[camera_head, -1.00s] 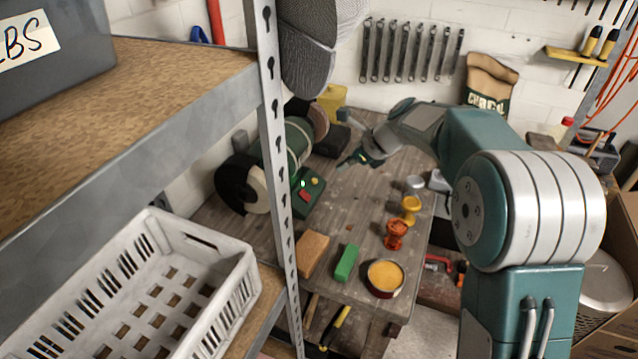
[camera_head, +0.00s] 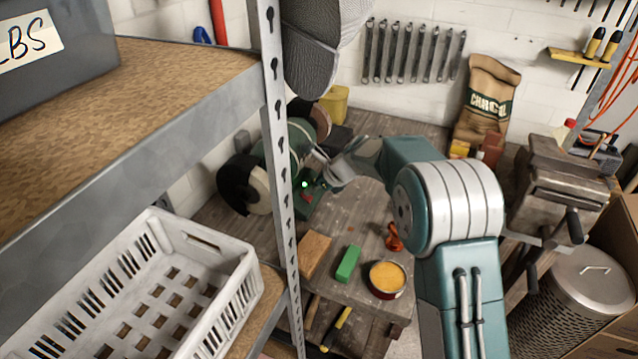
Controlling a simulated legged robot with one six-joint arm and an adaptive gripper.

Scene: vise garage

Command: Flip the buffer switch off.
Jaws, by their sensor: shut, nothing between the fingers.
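The buffer is a green bench machine (camera_head: 299,137) on the wooden workbench, with a cream wheel (camera_head: 257,190) under a black guard on its left and a brown wheel behind. The shelf post hides part of its body. At its front is a green switch box (camera_head: 303,211) with a lit green lamp (camera_head: 305,184) and a red part (camera_head: 308,198) below it. My gripper (camera_head: 318,184) is shut and empty, right at the box's upper right side. It hides part of the box, and I cannot tell whether it touches it.
A metal shelf post (camera_head: 278,150) stands in front of the buffer, with a white crate (camera_head: 200,270) at lower left. A brown block (camera_head: 314,252), a green block (camera_head: 348,263), an orange piece (camera_head: 394,240) and a tin (camera_head: 386,277) lie on the bench front. A vise (camera_head: 560,175) stands right.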

